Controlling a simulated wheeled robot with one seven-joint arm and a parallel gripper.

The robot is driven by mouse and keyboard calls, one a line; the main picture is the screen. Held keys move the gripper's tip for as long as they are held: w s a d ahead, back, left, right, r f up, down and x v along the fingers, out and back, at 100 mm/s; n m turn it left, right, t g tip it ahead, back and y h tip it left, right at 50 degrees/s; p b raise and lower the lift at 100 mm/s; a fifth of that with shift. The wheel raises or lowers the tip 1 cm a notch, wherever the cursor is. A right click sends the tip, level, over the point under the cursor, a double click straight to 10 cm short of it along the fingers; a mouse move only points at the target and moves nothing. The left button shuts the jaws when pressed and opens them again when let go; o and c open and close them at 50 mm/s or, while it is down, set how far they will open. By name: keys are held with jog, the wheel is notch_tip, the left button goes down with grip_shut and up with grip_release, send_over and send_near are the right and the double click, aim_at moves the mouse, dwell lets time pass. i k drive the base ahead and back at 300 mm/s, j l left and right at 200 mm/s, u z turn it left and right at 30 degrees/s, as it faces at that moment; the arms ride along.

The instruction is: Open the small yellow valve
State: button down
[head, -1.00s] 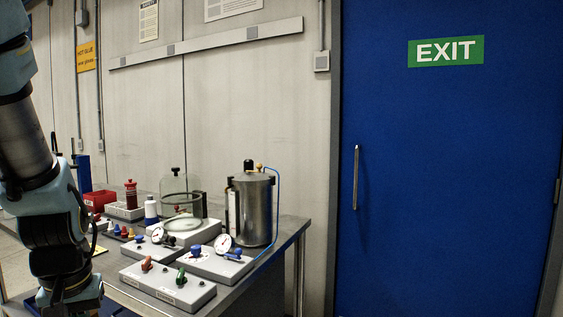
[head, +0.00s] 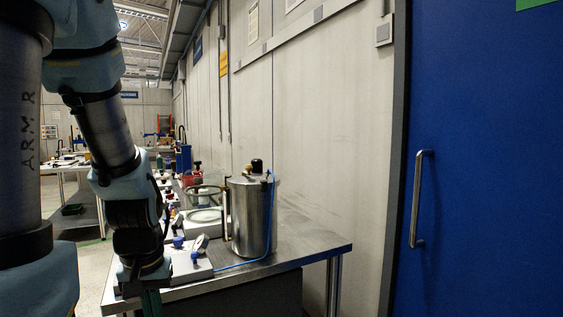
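In the head view, a steel cylindrical pot (head: 251,218) stands upright on the bench, with a dark knob on its lid and a blue hose at its right side. I cannot make out a small yellow valve clearly; the fittings on the lid are too small to tell. My arm hangs at the left, and its lower part is left of the pot, apart from it, over the near left part of the bench.
The metal bench (head: 301,239) is bare right of the pot. A grey panel (head: 190,269) with a gauge (head: 200,245) and a blue knob lies left of the pot, partly behind my arm. A glass vessel stands behind. A blue door (head: 489,180) is at the right.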

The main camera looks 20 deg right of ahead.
aim_at(249, 167)
jog(key=l+u, duration=0.4)
jog(key=l, duration=1.25)
